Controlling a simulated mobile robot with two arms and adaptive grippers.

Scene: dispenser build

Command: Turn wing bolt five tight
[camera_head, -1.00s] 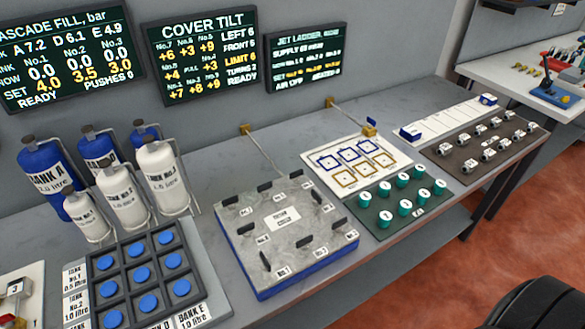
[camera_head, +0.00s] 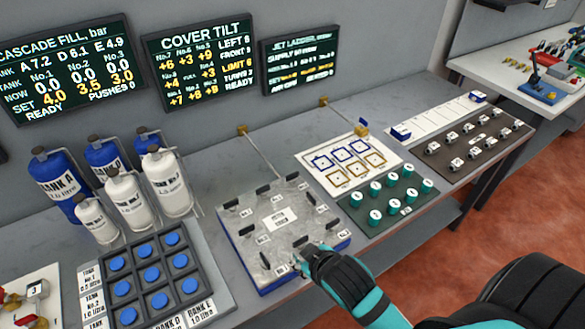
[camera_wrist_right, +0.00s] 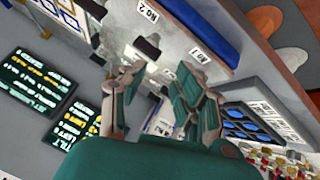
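The grey cover (camera_head: 264,241) lies on a blue box, with several dark wing bolts around its edge. Its far-right corner bolt (camera_head: 292,175) matches No.5's position on the COVER TILT screen; its own label is too small to read. My right gripper (camera_head: 300,262) is over the cover's front edge, away from that corner. In the right wrist view, its fingers (camera_wrist_right: 158,92) are spread with nothing held. A dark wing bolt (camera_wrist_right: 147,46) shows beyond them, near labels reading No.2 and No.1. The left gripper is out of view.
The COVER TILT screen (camera_head: 201,62) hangs behind. Gas bottles (camera_head: 125,201) and a blue-button tray (camera_head: 150,274) stand left of the cover. A green mat (camera_head: 390,207) with teal caps and a white card (camera_head: 349,163) lie right. A thin rod (camera_head: 263,153) is behind the cover.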

